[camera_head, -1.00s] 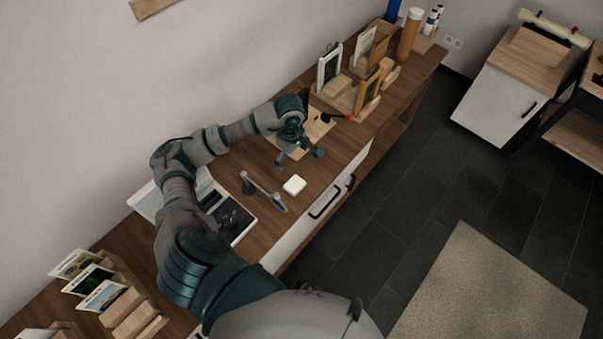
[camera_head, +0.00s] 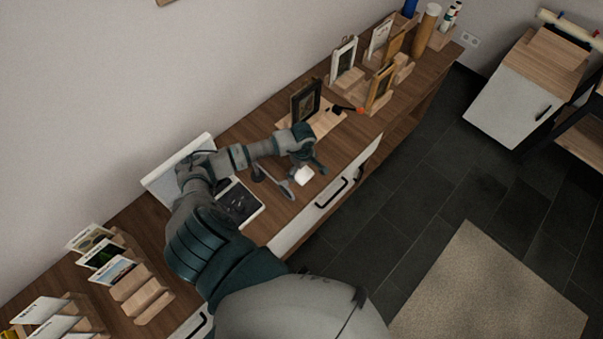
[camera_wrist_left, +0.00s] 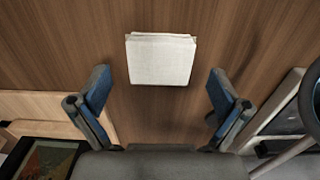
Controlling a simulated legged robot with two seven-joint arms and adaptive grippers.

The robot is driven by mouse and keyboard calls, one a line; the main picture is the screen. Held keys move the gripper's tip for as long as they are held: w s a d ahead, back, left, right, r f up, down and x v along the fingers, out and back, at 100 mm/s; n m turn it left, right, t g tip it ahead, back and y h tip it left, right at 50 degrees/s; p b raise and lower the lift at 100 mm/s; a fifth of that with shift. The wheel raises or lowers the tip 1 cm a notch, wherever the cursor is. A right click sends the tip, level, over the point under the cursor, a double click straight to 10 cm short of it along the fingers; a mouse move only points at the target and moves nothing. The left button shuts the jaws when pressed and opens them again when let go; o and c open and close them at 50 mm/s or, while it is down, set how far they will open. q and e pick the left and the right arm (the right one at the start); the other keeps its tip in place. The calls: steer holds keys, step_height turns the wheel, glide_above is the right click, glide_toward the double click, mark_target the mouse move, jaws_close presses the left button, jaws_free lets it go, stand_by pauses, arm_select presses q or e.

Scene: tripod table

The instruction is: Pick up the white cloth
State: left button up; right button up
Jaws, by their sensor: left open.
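The white cloth (camera_head: 303,175) is a small folded square near the front edge of the wooden cabinet top. It also shows in the left wrist view (camera_wrist_left: 161,62), flat on the wood and centred just ahead of the fingers. My left gripper (camera_head: 311,163) is over the cabinet top, right beside the cloth in the head view. In the left wrist view my left gripper (camera_wrist_left: 160,82) is open, one finger to each side, with nothing between its pads that I can see held. My right gripper is not in view.
A grey tripod-like stand (camera_head: 273,181) is left of the cloth. A dark framed picture (camera_head: 305,100) and a wooden board (camera_head: 328,120) are behind the gripper. A dark-faced panel (camera_head: 238,203) lies further left. More frames (camera_head: 380,88) stand at the far end.

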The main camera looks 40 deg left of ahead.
arm_select(q)
steer(key=shift+d+f, duration=0.4)
steer(key=shift+f, duration=0.4)
steer(key=shift+a+f, duration=0.15)
steer(key=shift+a, duration=0.25)
steer(key=c, duration=0.9)
steer(key=shift+a, duration=0.1)
steer(key=shift+c, duration=0.5)
steer(key=shift+d, duration=0.2)
